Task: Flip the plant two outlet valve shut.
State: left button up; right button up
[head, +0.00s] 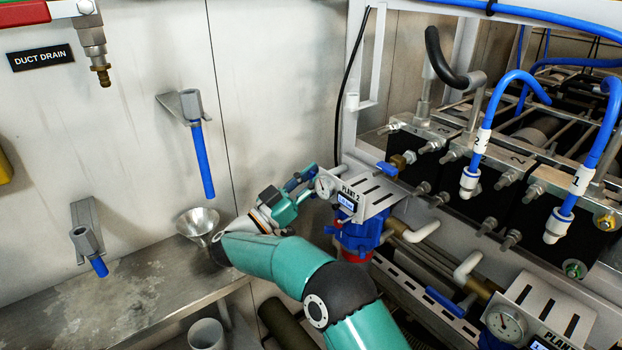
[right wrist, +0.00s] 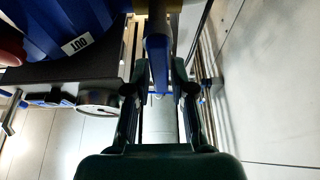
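The plant two unit stands mid-picture in the head view, with its PLANT 2 plate (head: 372,196), a small round gauge (head: 325,187) and a blue body (head: 358,236). My right gripper (head: 306,175) reaches in at the left of this gauge. In the right wrist view, a blue valve handle (right wrist: 158,62) hangs from a brass fitting (right wrist: 159,12), beside a blue body labelled OUT (right wrist: 85,35). My right gripper's fingers (right wrist: 158,88) stand open on either side of the handle, with a narrow gap showing at each side. My left gripper is not in view.
Another blue handle (head: 387,168) sits behind the plate. A second plant's gauge (head: 506,324) is at lower right. A steel bench (head: 130,290) with a funnel (head: 198,222) lies left. Blue hoses (head: 505,95) and black blocks crowd the right.

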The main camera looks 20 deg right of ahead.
jog(key=shift+o, duration=0.7)
jog(key=shift+r, duration=0.1)
